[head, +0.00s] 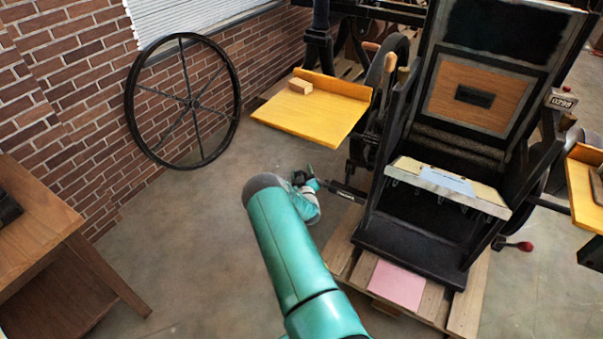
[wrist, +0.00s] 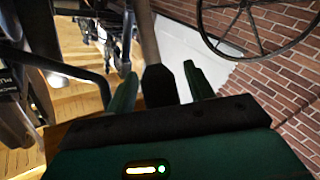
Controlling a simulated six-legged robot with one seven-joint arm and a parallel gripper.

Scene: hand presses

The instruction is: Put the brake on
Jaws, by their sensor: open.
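A lever with a dark handle end (head: 343,190) sticks out from the left side of the black hand press (head: 420,232) in the head view. I take it for the brake, though no label shows. My gripper (head: 308,181) is at the handle's outer end, partly hidden by my own arm. In the wrist view, the dark handle (wrist: 159,84) on its brownish rod lies between the two green fingers of my gripper (wrist: 158,80). The fingers are open, with a gap visible at the right finger. Whether the left finger touches the handle cannot be told.
A yellow board (head: 315,108) with a small wooden block stands above and behind the lever. A curved black bar (wrist: 75,65) is left of my fingers. A spoked wheel (head: 183,101) leans on the brick wall. A red-knobbed lever (head: 524,246) is at right.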

